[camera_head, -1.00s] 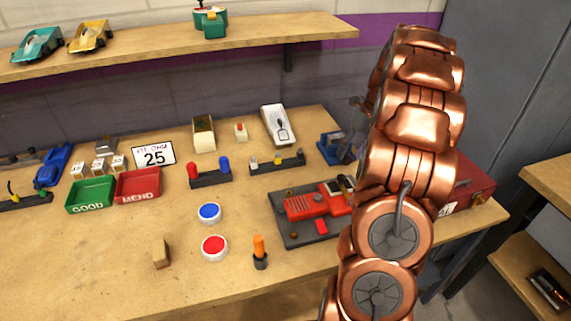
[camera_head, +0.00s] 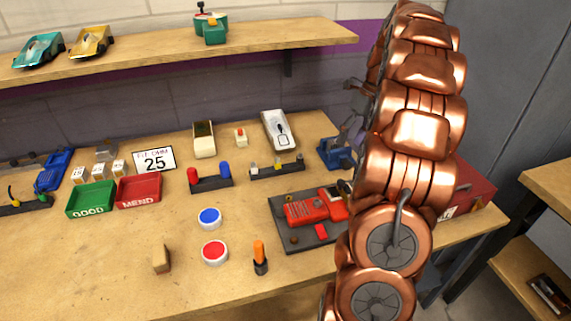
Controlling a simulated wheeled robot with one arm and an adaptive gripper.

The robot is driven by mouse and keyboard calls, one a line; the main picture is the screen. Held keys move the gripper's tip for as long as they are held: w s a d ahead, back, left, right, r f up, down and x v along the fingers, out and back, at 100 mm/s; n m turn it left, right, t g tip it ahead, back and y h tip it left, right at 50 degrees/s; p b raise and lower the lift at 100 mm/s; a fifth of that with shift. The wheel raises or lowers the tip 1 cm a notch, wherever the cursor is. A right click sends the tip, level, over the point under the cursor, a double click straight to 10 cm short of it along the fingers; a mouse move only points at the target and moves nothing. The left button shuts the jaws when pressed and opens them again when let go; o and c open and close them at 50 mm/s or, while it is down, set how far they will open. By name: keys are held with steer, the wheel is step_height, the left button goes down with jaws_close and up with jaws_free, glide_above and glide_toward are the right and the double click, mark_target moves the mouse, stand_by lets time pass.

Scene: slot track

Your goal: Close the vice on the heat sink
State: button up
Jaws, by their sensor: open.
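The blue vice (camera_head: 334,153) stands at the back right of the bench, partly covered by my arm. My gripper (camera_head: 352,115) shows only in part, as grey pieces at the left edge of my copper arm, just above and behind the vice. It is open. No contact between it and the vice can be made out. I cannot make out the heat sink; the vice's jaws are too small and too covered to tell what is between them.
A dark mat with a red device (camera_head: 316,208) lies in front of the vice. A strip of clips (camera_head: 277,169) and a white meter (camera_head: 278,130) are to its left. A red case (camera_head: 472,190) is at right. The shelf (camera_head: 300,38) runs above the bench.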

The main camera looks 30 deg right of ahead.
steer(key=s+a+r+n+g+p, duration=0.1)
steer(key=s+a+r+n+p, duration=0.1)
steer(key=a+n, duration=0.8)
steer(key=s+a+r+n+g+h+p, duration=0.1)
steer(key=s+a+r+n+p, duration=0.2)
steer(key=a+n, duration=0.6)
steer(key=shift+s+a+r+n+h, duration=0.35)
steer(key=shift+s+a+r, duration=0.45)
steer(key=shift+a, duration=2.55)
steer(key=shift+w+d, duration=0.1)
